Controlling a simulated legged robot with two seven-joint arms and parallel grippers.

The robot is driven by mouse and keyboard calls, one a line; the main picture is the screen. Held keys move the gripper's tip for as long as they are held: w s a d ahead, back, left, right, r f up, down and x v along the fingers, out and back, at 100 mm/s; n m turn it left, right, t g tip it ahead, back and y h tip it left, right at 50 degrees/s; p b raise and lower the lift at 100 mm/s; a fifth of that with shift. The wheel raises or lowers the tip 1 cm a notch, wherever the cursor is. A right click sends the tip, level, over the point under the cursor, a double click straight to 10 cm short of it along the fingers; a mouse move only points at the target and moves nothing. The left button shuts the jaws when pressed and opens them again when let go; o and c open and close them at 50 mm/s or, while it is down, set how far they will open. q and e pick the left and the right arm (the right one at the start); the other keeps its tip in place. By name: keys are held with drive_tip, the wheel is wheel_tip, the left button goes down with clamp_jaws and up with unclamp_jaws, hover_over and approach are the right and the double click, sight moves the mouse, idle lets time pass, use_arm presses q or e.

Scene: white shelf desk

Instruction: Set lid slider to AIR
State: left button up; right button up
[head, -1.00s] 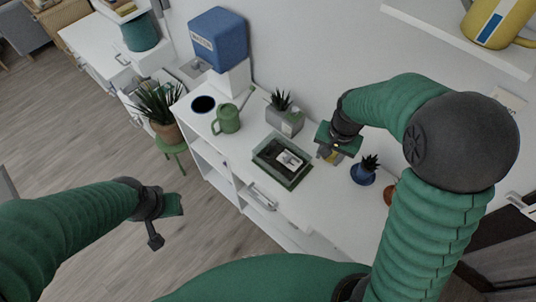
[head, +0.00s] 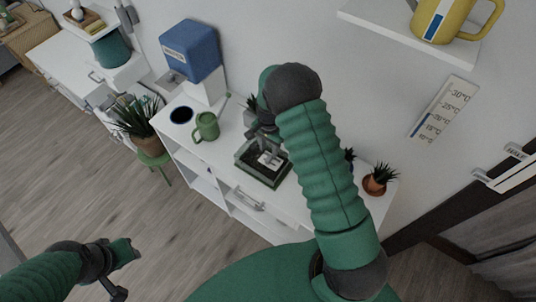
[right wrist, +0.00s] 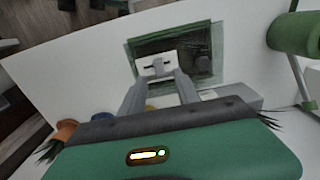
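A dark green propagator-like box with a clear lid (head: 254,176) sits on the white shelf desk. The lid also shows in the right wrist view (right wrist: 205,38). On it is a white slider plate (right wrist: 158,64) with a dark slot and a small knob; the plate shows in the head view too (head: 270,160). Its lettering is too small to read. My right gripper (head: 268,148) is above the lid. In the right wrist view its two fingers (right wrist: 160,82) are apart, pointing at the plate, with nothing seen between them; contact cannot be told. My left gripper (head: 122,252) is away at lower left.
A green watering can (head: 207,127) and a blue dispenser (head: 192,50) stand left of the box. Small potted plants, one in a terracotta pot (head: 374,185), stand to the right. A wall shelf (head: 400,32) with a yellow can (head: 440,22) is above. A drawer handle (head: 248,200) is in front.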

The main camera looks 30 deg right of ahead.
sight(269, 158)
drive_tip(key=f, duration=0.5)
drive_tip(key=shift+a+f+p, duration=0.2)
drive_tip(key=shift+f+p, duration=0.2)
drive_tip(key=shift+d, duration=0.1)
clamp_jaws()
drive_tip(key=shift+s, duration=0.1)
idle(0.8)
